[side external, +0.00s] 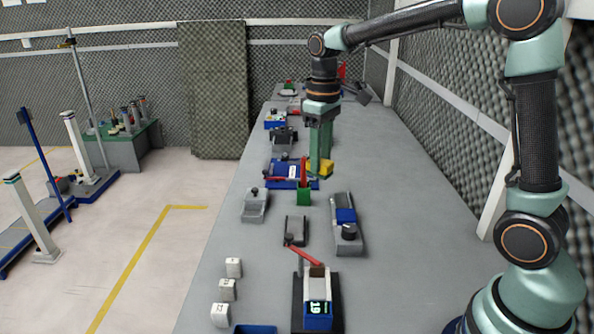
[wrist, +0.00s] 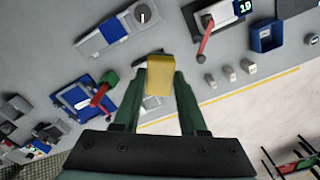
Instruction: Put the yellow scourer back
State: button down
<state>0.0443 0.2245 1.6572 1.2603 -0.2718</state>
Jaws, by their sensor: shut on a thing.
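The yellow scourer (side external: 322,167) is a small block held in my gripper (side external: 318,174) above the grey bench, near a blue device with a red lever. In the wrist view the scourer (wrist: 160,77) sits between the two green fingers of my gripper (wrist: 160,70), and both fingers press on its sides. The fingers hide part of the scourer in the side view. I cannot tell which spot is the scourer's own place.
The blue device (side external: 284,173) and a green block with a red lever (side external: 304,194) are close by. A grey unit with a dark knob (side external: 347,232), a scale-like device (side external: 318,309), several white blocks (side external: 228,290) and a blue open box (wrist: 266,38) stand nearer. Bare bench lies right.

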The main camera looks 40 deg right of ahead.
jog(key=w+a+n, duration=1.1)
jog(key=w+n, duration=0.4)
jog(key=f, duration=2.1)
jog(key=shift+s+d, duration=0.15)
jog(key=shift+d, duration=0.05)
jog(key=shift+f, duration=0.1)
jog(key=shift+c, duration=2.3)
grip_release()
